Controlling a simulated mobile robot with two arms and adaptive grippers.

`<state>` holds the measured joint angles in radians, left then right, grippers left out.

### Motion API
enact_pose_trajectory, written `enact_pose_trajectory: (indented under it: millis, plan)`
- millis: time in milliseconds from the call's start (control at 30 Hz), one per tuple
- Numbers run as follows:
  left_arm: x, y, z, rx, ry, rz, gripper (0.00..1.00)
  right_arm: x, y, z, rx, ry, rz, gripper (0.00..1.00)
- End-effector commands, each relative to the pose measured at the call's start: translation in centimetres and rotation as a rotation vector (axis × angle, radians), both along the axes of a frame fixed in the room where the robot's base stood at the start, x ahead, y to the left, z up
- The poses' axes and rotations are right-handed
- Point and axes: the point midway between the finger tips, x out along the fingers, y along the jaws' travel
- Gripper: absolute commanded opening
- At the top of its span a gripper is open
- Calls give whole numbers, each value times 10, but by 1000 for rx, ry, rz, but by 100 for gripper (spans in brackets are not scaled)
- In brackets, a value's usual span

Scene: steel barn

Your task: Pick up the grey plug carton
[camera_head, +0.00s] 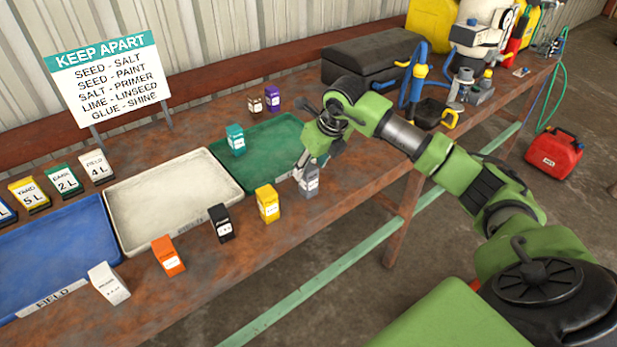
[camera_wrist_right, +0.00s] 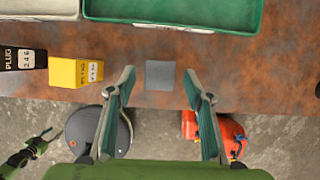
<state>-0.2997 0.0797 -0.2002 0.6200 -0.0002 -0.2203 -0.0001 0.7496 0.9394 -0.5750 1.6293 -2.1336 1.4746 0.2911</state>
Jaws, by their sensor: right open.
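The grey plug carton (camera_head: 309,182) stands upright near the front edge of the bench, in front of the green tray (camera_head: 268,150). In the right wrist view the grey carton's top (camera_wrist_right: 160,75) shows between the fingers. My right gripper (camera_head: 304,164) reaches down to the carton from above, partly covering it in the head view. In the wrist view the right gripper (camera_wrist_right: 158,84) is open, with a gap on each side of the carton. A green and black part at the lower left of the wrist view may be my left gripper (camera_wrist_right: 40,143); its fingers are too small to judge.
A yellow carton (camera_head: 267,203) stands close left of the grey one, then black (camera_head: 222,222), orange (camera_head: 168,256) and white (camera_head: 108,283) cartons along the front. A teal carton (camera_head: 236,140) stands in the green tray. A sign (camera_head: 107,82) stands behind the cream tray (camera_head: 120,200).

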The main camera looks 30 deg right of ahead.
Motion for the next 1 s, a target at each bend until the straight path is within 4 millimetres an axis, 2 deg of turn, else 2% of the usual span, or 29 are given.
enact_pose_trajectory:
  millis: [33, 200, 467, 600, 633, 1000]
  plan:
    - [0, 0, 9, 0, 0, 0, 44, 1, 2, -5, 2, 5, 0, 47]
    - [0, 0, 11, 0, 0, 0, 44, 9, 2, -23, 1, 1, 0, 47]
    - [0, 0, 10, 0, -1, 0, 44, 10, 2, -26, 0, -1, 1, 47]
    - [0, 0, 10, 0, -1, 0, 44, 10, 2, -26, 0, -1, 1, 11]
    - [0, 0, 10, 0, -1, 0, 44, 10, 2, -26, 0, -1, 1, 5]
    - [0, 0, 8, 0, -1, 0, 44, 10, 1, -24, 0, -2, 1, 5]
